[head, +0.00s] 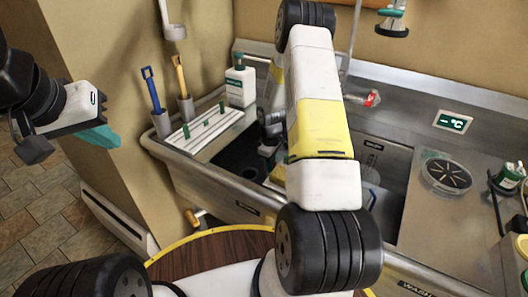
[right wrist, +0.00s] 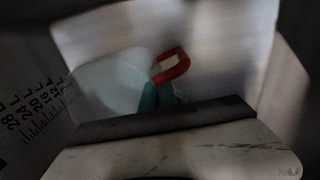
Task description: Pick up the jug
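I cannot clearly make out the jug. In the dim right wrist view, a red loop with a pale middle (right wrist: 171,65) stands beside a rounded whitish shape (right wrist: 108,78); these may be its handle and body. The teal fingertips of my right gripper (right wrist: 160,97) are just below the loop; whether they touch or grip it is unclear. In the head view that gripper is mostly hidden behind my own right arm, over the sink's left side. My left gripper (head: 104,137), with teal fingertips, is in the air at the left, away from the sink; its finger gap is not clear.
A round drain (head: 446,175) is at right.

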